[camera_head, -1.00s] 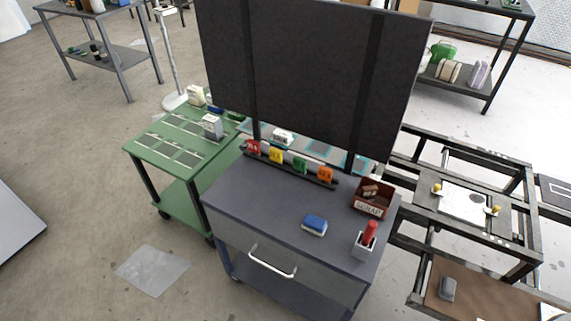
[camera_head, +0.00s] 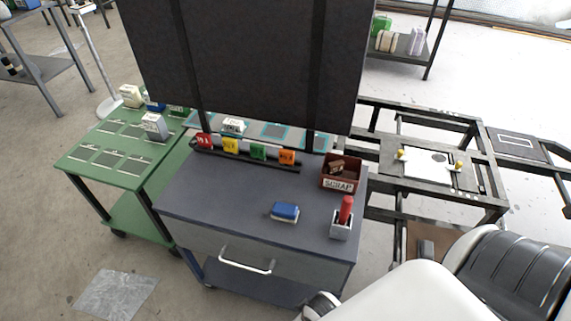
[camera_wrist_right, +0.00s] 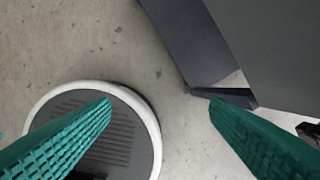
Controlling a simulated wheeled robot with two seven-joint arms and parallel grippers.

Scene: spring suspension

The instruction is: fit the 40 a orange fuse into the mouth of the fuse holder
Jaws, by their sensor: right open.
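The orange fuse (camera_head: 287,157) stands at the right end of a dark rail (camera_head: 246,158) on the back of the dark grey cart top. Red (camera_head: 204,141), yellow (camera_head: 230,145) and green (camera_head: 258,151) fuses stand left of it in the same row. I cannot tell which thing is the fuse holder; its mouth is not recognisable. My right gripper (camera_wrist_right: 160,108) shows in the right wrist view with its teal ridged fingers wide apart and nothing between them. It is above the floor near the cart, away from the fuses. My left gripper is out of view.
A tall dark panel (camera_head: 245,60) rises behind the rail. A green table (camera_head: 85,175) stands left.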

